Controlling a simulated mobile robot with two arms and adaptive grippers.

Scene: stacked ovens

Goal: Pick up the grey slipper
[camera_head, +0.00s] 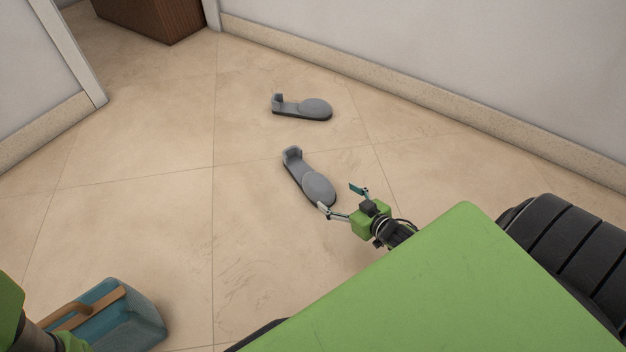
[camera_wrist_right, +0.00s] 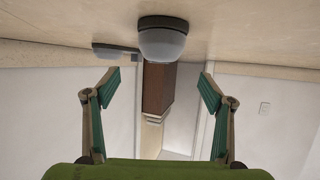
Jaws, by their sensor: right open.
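Two grey slippers lie on the tiled floor. The nearer grey slipper (camera_head: 312,182) has its rounded toe toward my right gripper (camera_head: 340,198), and the farther grey slipper (camera_head: 305,107) lies beyond it, nearer the wall. My right gripper is open and empty, its fingertips close to the near slipper's toe; contact cannot be told. In the right wrist view, which is upside down, the near slipper (camera_wrist_right: 164,42) appears ahead of the open fingers (camera_wrist_right: 156,88), with the far slipper (camera_wrist_right: 112,52) beside it. My left gripper (camera_head: 66,341) is partly visible at the lower left; its fingers are hidden.
A teal container (camera_head: 140,322) with a wooden handle is by my left gripper; whether it is held cannot be told. A wall (camera_head: 440,50) with baseboard runs along the right. A brown cabinet (camera_head: 160,20) stands at the back. The floor left of the slippers is clear.

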